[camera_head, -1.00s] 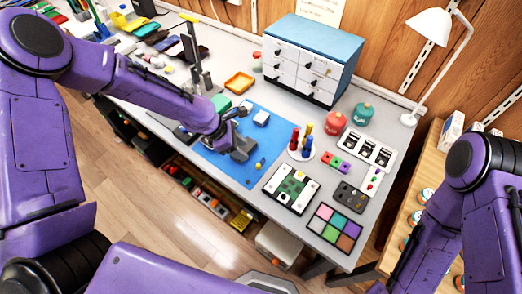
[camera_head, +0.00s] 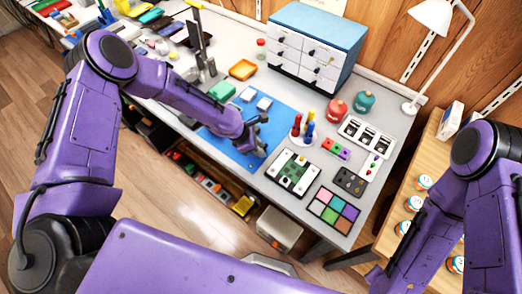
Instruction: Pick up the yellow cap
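A small yellow piece (camera_head: 250,166), likely the yellow cap, lies near the front edge of the blue mat (camera_head: 222,141). It is too small to make out its shape. My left gripper (camera_head: 261,134) is over the right part of the mat, just beyond and right of the yellow piece. Its dark fingers look spread apart, and I see nothing between them. My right arm comes in at the right edge; its gripper is out of view.
Two pale blocks lie at the mat's back edge. A holder with coloured screwdrivers (camera_head: 302,133) stands close right of my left gripper. A green circuit board (camera_head: 293,172) and a colour palette (camera_head: 333,211) lie nearer. A drawer cabinet (camera_head: 313,48) stands behind.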

